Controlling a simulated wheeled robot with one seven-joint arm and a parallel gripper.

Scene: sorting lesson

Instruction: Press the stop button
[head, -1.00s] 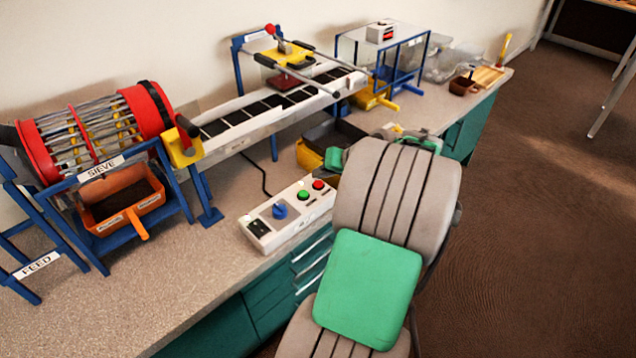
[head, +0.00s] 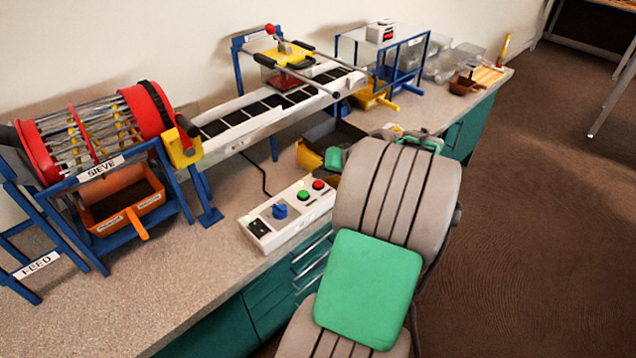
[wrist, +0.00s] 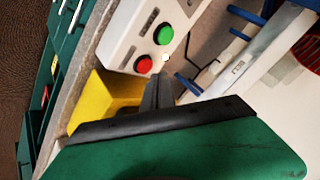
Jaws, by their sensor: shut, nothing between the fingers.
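The red button (head: 318,184), which I take as the stop button, sits at the right end of a white control box (head: 262,240) on the bench. It also shows in the wrist view (wrist: 143,64), beside the green button (wrist: 163,34). My gripper (wrist: 160,78) is shut and empty, its dark fingertips pointing toward the box. In the wrist view the tips appear just below and right of the red button, with a gap in the picture. I cannot tell their height above it. In the head view my arm hides the fingers.
The green button (head: 303,195) and a blue knob (head: 280,211) share the box. A yellow bin (head: 308,157) stands close behind it. A conveyor (head: 245,140) and a red sieve drum (head: 38,150) stand along the wall side. Bare bench (head: 190,275) lies left of the box.

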